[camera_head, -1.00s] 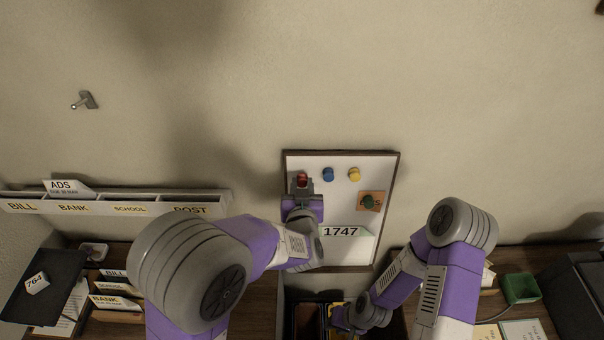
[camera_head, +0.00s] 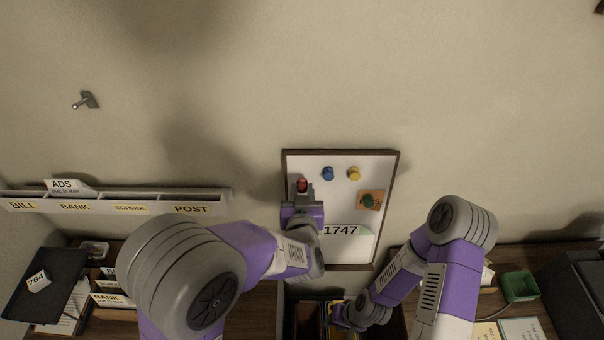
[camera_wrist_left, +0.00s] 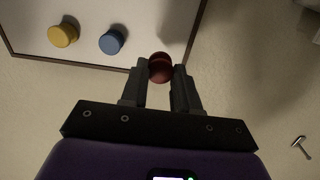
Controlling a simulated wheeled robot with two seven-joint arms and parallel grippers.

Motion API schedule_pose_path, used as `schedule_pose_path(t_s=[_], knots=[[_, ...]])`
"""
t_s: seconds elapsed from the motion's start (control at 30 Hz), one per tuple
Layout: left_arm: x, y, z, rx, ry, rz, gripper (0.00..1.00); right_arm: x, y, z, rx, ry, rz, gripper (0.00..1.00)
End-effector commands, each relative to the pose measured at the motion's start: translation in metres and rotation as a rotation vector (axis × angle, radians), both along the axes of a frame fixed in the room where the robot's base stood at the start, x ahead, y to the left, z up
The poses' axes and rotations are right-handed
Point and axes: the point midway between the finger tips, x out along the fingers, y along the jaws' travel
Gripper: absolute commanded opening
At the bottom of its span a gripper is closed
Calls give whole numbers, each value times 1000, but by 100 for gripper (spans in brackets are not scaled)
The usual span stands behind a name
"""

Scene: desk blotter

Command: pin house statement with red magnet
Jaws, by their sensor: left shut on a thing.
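My left gripper (camera_head: 302,191) is at the upper left of the framed whiteboard (camera_head: 303,161). It is shut on the red magnet (camera_head: 302,183), which also shows between the fingertips in the left wrist view (camera_wrist_left: 160,67). I cannot tell whether the magnet touches the board. A white paper marked 1747 (camera_head: 343,231) is at the board's lower part, partly hidden by my left arm. I see no label reading house statement. My right gripper (camera_head: 343,319) is low, below the board by the dark desk trays, and its fingers are unclear.
A blue magnet (camera_head: 328,174) and a yellow magnet (camera_head: 354,174) sit on the board's upper part. A green magnet (camera_head: 368,201) is on an orange note (camera_head: 377,196).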

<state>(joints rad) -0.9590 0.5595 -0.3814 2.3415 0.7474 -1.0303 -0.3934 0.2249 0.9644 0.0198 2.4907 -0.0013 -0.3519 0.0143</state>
Motion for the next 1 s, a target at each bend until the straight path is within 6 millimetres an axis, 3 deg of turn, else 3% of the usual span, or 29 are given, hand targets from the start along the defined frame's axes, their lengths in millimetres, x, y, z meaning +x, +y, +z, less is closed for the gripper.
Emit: schedule_pose_path(t_s=[0.27,1.0], knots=[[-6,-3,-24,-2,4,-1,6,0,0,-23,0,0,0,32],[-45,-16,-152,-9,32,-2,6,0,0,-148,0,0,0,32]])
